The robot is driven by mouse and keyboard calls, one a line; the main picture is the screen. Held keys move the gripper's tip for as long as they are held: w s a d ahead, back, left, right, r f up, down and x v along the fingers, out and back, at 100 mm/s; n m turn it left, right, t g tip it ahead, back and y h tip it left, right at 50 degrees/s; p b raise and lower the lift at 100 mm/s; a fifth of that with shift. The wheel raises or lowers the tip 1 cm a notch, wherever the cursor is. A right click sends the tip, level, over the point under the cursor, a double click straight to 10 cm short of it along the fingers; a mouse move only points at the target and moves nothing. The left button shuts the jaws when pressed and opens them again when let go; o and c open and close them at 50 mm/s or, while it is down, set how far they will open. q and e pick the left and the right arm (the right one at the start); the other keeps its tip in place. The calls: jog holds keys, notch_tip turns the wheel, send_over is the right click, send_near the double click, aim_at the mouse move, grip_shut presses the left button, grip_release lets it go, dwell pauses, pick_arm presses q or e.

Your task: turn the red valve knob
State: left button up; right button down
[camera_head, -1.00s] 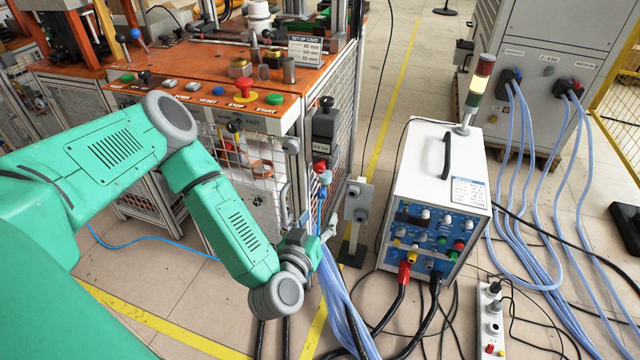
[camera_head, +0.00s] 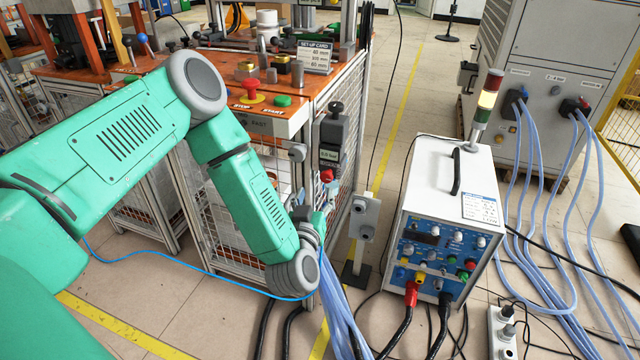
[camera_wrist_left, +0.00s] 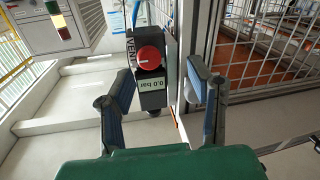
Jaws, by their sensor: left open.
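The red valve knob (camera_wrist_left: 149,58) faces the camera in the left wrist view, on a dark box with a green "0.0 bar" display (camera_wrist_left: 150,84). In the head view the red knob (camera_head: 327,175) shows low on that box, at the corner of the caged machine. My left gripper (camera_wrist_left: 162,78) is open and empty. Its two blue-grey fingers stand apart on either side of the box in the wrist view, with the knob between and beyond them. In the head view my left gripper (camera_head: 319,222) is below the knob, mostly hidden by the wrist. My right gripper is in neither view.
A mesh guard (camera_head: 345,105) and metal post stand beside the valve box. A small switch box on a stand (camera_head: 363,215) is just right of my gripper. A white power unit (camera_head: 437,185) stands further right. Pale blue hoses (camera_head: 338,305) hang below my wrist.

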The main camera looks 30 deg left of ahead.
aim_at(328, 179)
pick_arm(q)
jog(key=w, duration=0.3)
jog(key=w+r+b, duration=0.1)
jog(key=w, duration=0.1)
jog(key=shift+w+d, duration=0.3)
jog(key=shift+d, duration=0.05)
jog(key=a, duration=0.1)
jog(key=w+a, duration=0.1)
jog(key=shift+a+f, duration=0.35)
jog(key=shift+f, duration=0.05)
jog(key=shift+a, duration=0.2)
jog(key=shift+d+r, duration=0.1)
jog(key=shift+d, duration=0.3)
jog(key=c, duration=0.4)
jog(key=shift+d+r, duration=0.1)
jog(key=shift+d, duration=0.25)
jog(key=c, duration=0.7)
jog(key=shift+d, duration=0.2)
jog(key=shift+a, duration=0.1)
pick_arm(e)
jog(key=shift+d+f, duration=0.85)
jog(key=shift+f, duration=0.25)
